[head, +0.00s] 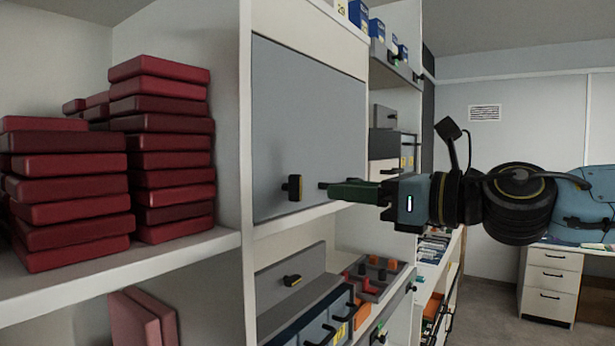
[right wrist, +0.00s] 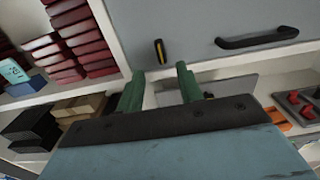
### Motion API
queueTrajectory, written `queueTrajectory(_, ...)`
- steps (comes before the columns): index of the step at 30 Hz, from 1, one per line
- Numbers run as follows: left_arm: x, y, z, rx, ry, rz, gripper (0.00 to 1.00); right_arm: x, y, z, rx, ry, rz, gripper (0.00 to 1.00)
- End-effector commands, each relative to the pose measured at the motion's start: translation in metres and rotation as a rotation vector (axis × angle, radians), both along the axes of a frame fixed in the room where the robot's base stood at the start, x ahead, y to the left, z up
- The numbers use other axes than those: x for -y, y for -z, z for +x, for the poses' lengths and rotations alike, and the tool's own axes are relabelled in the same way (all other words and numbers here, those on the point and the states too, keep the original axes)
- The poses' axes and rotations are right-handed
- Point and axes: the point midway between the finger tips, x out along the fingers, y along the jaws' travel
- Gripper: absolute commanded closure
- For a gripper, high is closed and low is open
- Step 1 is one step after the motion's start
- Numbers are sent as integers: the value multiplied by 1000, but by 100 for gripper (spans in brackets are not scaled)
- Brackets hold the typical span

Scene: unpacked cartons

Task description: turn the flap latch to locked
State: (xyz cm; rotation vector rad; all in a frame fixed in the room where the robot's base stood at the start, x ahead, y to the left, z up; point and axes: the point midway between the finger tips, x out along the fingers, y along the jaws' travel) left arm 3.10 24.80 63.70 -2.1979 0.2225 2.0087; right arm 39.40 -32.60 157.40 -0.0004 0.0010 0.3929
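The grey flap (head: 310,120) is closed on the shelf unit; it also shows in the right wrist view (right wrist: 200,25). The flap latch (head: 294,188), a small black knob with a yellow stripe, sits low on the flap. In the right wrist view the latch (right wrist: 160,51) stands nearly upright, just beyond the fingertips and between their lines. My right gripper (head: 332,190) comes in from the right. Its two green fingers (right wrist: 160,80) are apart with nothing between them, and do not touch the latch. My left gripper is not in view.
A black bar handle (right wrist: 257,38) is on the flap right of the latch. Stacks of dark red boxes (head: 160,150) fill the left shelf. Below the flap are a grey bin (head: 300,310) and a tray with red and black pieces (head: 375,278).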

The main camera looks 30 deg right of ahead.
Motion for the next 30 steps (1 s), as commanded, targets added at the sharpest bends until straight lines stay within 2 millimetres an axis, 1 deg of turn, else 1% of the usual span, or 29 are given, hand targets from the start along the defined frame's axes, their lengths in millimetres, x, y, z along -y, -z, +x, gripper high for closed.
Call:
queueTrajectory(1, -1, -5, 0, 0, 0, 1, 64, -2, -1, 5, -4, -1, 1, 64)
queueTrajectory(9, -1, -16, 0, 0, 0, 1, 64, -11, 0, 28, -4, -1, 3, 64)
queueTrajectory(18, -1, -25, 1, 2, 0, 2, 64, -20, 0, 51, -3, 0, 1, 64)
queueTrajectory(24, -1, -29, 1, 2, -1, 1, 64, -26, 0, 64, -2, 1, -1, 64)
queueTrajectory(30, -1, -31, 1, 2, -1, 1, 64, -30, 0, 72, -1, 1, 1, 64)
